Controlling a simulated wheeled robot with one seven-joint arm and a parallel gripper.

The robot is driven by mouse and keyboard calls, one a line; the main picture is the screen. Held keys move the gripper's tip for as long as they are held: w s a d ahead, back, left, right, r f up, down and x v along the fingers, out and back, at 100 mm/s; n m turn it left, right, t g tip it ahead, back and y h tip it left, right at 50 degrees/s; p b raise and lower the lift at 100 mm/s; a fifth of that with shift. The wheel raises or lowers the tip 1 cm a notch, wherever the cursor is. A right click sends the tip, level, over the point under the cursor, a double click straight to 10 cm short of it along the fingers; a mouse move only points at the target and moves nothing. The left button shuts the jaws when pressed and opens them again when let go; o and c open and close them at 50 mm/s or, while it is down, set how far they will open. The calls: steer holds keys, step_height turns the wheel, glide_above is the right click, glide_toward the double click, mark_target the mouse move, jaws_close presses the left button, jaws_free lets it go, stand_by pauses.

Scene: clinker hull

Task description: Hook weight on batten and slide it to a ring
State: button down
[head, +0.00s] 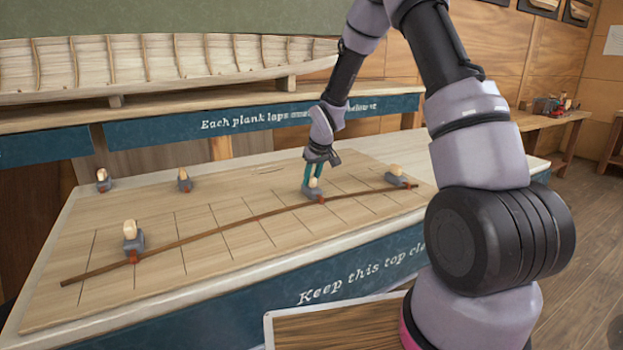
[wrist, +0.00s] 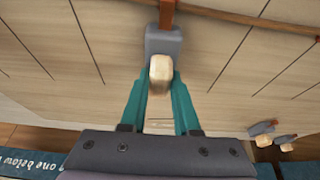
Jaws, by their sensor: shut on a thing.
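My gripper (head: 313,184) is shut on the wooden knob of a grey weight (head: 312,193), which stands on the board at the batten. In the wrist view the teal fingers (wrist: 160,85) clasp the pale knob (wrist: 160,72), with the grey body (wrist: 165,42) beyond. A reddish-brown hook (wrist: 167,14) reaches from the weight to the batten; whether it grips the batten is hard to tell. The long, thin brown batten (head: 230,224) curves across the board. Another weight (head: 131,241) stands at its left part and one (head: 397,177) near its right end. I cannot make out a ring.
Two spare weights stand at the board's back left, one at the corner (head: 103,180) and one (head: 184,180) to its right. The board (head: 225,208) has dark cross lines and is otherwise clear. A planked hull (head: 150,65) stands behind the bench.

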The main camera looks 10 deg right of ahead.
mark_target(318, 195)
steer(key=c, duration=0.6)
jaws_free()
steer(key=shift+o, duration=0.2)
steer(key=v, duration=1)
steer(key=shift+s+r, duration=0.2)
steer(key=shift+r, duration=0.1)
